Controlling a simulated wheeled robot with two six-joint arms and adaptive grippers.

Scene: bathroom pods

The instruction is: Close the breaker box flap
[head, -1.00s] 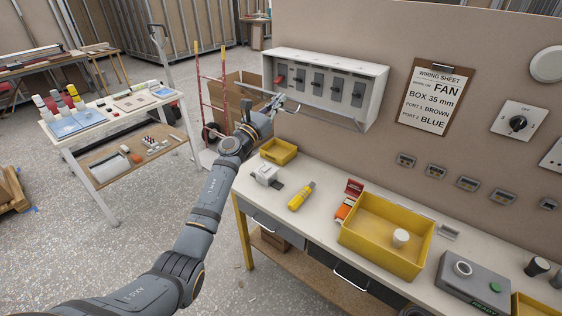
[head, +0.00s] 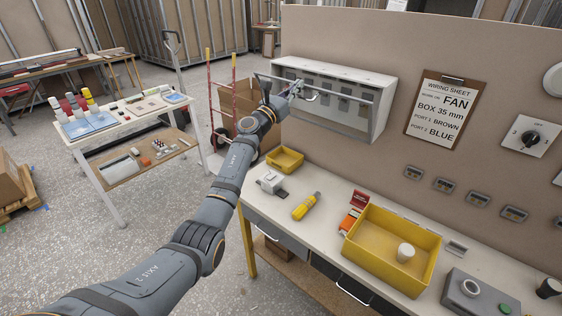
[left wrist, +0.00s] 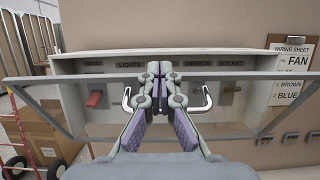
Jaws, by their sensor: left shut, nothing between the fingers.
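In the left wrist view the flap's edge bar (left wrist: 245,75) crosses the box, and a pale handle (left wrist: 207,100) shows on both sides of the fingers. My left gripper (head: 297,90) is shut and empty, at the flap's outer side by the handle; exact contact is unclear. My right gripper is out of view.
Below is a workbench with a yellow tray (head: 428,245), a small yellow bin (head: 287,157) and a yellow tool (head: 306,207). A clipboard (head: 437,108) hangs right of the box. A red trolley with a carton (head: 240,100) stands behind my left arm.

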